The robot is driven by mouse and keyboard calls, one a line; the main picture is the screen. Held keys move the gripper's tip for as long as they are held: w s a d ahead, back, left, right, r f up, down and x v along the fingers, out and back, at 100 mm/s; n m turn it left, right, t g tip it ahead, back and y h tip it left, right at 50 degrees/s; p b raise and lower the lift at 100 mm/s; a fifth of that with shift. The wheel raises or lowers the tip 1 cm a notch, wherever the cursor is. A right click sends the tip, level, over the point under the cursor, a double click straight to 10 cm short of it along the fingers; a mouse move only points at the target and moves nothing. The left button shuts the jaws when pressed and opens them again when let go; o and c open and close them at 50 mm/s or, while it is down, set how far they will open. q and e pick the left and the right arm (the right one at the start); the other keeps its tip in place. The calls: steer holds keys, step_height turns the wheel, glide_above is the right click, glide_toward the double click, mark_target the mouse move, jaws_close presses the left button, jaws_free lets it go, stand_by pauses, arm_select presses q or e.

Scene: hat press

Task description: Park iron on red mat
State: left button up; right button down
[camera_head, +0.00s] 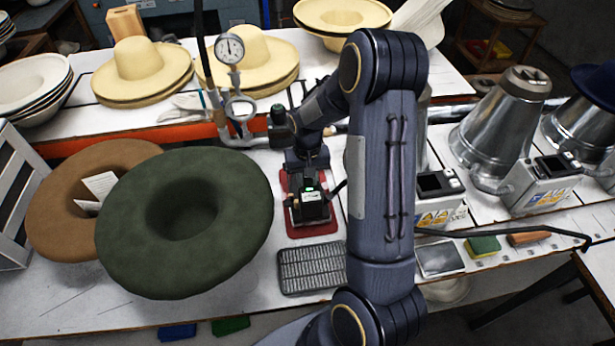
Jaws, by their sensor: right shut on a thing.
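The red mat (322,229) lies on the white bench near the middle of the head view, and its near edge and sides show. The small dark iron (313,211), with a pale label and a green light, is over the mat. My right gripper (306,180) reaches down from above and is shut on the iron. The gripper and wrist hide the iron's far part. I cannot tell whether the iron's base touches the mat. My left gripper is not in view.
A grey ribbed pad (311,268) lies just in front of the mat. A green felt hat (235,190) and a brown hat (62,200) are to the left. A gauge (230,50) stands behind. Metal cones (500,115) stand to the right.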

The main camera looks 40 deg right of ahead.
steer(key=shift+f+b, duration=0.35)
steer(key=shift+f, duration=0.05)
stand_by(0.8)
